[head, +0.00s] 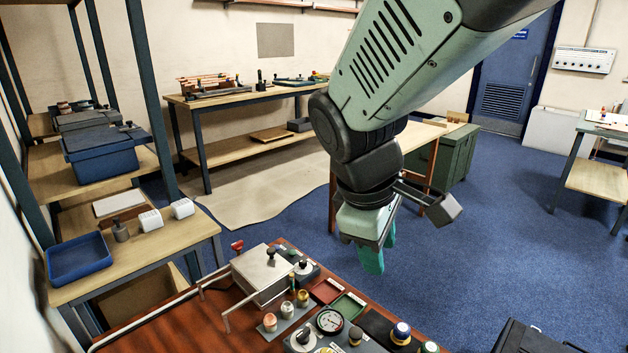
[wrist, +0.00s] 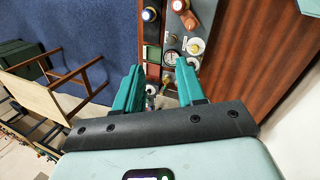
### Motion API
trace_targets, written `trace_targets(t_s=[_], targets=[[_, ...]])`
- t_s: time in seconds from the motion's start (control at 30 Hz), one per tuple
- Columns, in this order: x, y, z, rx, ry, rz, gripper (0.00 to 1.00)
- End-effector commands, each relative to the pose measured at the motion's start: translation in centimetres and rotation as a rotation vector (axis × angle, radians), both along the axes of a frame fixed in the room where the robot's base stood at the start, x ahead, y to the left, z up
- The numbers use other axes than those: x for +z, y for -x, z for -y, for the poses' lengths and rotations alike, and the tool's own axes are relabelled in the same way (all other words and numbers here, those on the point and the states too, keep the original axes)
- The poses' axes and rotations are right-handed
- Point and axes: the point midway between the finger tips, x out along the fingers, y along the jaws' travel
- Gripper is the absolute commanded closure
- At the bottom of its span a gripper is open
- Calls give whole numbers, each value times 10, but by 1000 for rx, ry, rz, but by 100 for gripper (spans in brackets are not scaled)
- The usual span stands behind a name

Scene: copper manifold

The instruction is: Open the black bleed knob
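My gripper (head: 374,258) hangs above and beyond the bench's far right side, with its teal fingers pointing down. In the wrist view my gripper (wrist: 160,84) has its two fingers apart, with nothing held between them. The gauge (head: 330,321) also shows in the wrist view (wrist: 169,58).
The red-brown bench (head: 175,325) carries red and green trays (head: 348,304), several small capped fittings, and a blue-capped one (head: 401,331). A black case (head: 535,338) stands at the lower right. A side table holds a blue tray (head: 78,260). Space above the bench is clear.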

Motion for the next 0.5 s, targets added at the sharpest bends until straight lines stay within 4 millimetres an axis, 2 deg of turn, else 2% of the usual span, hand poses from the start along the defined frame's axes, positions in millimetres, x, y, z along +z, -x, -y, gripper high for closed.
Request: trace_targets(t_s=[0.03,0.2,0.4,0.5], targets=[[-18,-13,-6,105,26,-60,61],[-76,-51,-32,503,70,-219,61],[-146,-79,-73,947,25,-333,61],[-173,-86,-91,1115,-12,-350,61]])
